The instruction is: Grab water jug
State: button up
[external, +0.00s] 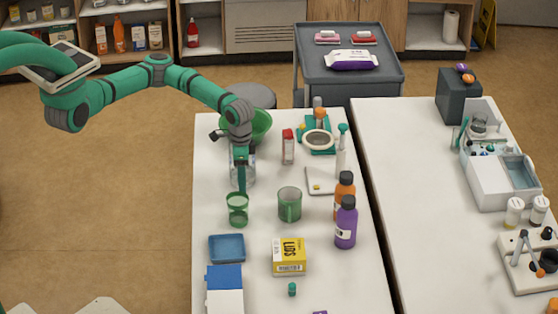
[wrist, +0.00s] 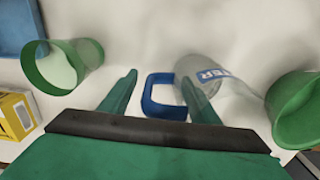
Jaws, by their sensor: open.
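The water jug (external: 248,174) is clear, with a label, and stands on the white table, partly hidden behind my gripper in the external view. In the wrist view the jug (wrist: 208,72) is right of centre, and its blue handle (wrist: 151,96) points toward the gap between my fingers. My gripper (external: 241,189) is open and pointed down at the jug's near side. In the wrist view my gripper (wrist: 160,82) has one finger on each side of the handle. I cannot tell whether either finger touches it.
A green cup (external: 238,216) stands close in front of my gripper, and a green bowl (external: 261,124) is just behind the jug. A green mug (external: 290,206), a blue tray (external: 227,248) and a yellow box (external: 289,258) stand nearer the front. Bottles (external: 346,225) stand at the right edge.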

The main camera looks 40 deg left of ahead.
jog(key=c, duration=1.4)
jog(key=shift+r, duration=0.15)
jog(key=shift+r, duration=1.25)
jog(key=shift+s+a+r, duration=1.3)
jog(key=shift+s+r, duration=0.4)
jog(key=shift+s, duration=0.2)
jog(key=shift+s+a+r, duration=1.25)
jog(key=shift+s+r, duration=0.45)
jog(key=shift+s, duration=0.25)
jog(key=shift+s+a+r, duration=1.3)
jog(key=shift+s+r, duration=0.4)
jog(key=shift+s, duration=0.2)
